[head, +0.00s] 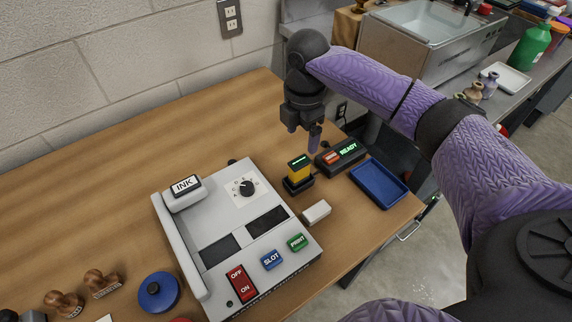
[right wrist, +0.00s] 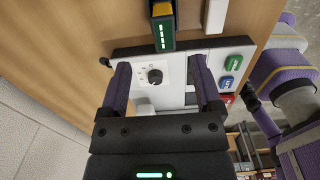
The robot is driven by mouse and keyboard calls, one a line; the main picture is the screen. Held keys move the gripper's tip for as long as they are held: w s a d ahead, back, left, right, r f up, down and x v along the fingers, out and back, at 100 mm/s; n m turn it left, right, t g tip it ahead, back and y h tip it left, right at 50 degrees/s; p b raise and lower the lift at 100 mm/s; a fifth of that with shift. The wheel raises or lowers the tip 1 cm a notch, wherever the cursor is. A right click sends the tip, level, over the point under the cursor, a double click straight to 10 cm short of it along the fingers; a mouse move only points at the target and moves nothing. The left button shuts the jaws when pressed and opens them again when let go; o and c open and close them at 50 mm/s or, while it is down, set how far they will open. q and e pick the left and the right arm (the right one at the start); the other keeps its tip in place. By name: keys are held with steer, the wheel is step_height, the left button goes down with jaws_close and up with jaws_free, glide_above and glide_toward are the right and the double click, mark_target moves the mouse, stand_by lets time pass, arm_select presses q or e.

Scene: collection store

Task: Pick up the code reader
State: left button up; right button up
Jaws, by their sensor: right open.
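The code reader (head: 299,170), which looks like the small yellow and black device with a green-lit top, stands in a dark holder on the wooden table, right of the grey machine. It also shows at the top edge of the right wrist view (right wrist: 163,28), partly cut off. My right gripper (head: 303,138) is open and empty, pointing down above and slightly behind the device. In the right wrist view its two fingers (right wrist: 160,62) are apart with nothing between them, and the device lies beyond the fingertips. My left gripper is not in view.
The grey machine (head: 215,223) with its INK block (head: 185,187) fills the table's middle. A READY display box (head: 341,156), a blue tray (head: 379,184) and a white block (head: 316,212) surround the device closely. Wooden stamps (head: 102,280) stand front left. The table's back left is clear.

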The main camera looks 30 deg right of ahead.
mark_target(300, 161)
steer(key=shift+w+f, duration=0.1)
steer(key=f+b, duration=0.1)
steer(key=f, duration=0.2)
steer(key=f+b, duration=0.2)
steer(key=f, duration=0.1)
steer(key=f+b, duration=0.1)
steer(key=f, duration=0.3)
steer(key=shift+s+a+b, duration=0.25)
steer(key=shift+s+b, duration=0.15)
steer(key=shift+r, duration=0.15)
steer(key=shift+c, duration=0.8)
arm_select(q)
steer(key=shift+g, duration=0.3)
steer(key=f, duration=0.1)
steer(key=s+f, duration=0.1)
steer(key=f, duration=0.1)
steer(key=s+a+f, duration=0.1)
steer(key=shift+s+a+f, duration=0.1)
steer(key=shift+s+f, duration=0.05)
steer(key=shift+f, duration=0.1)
arm_select(e)
jaws_close()
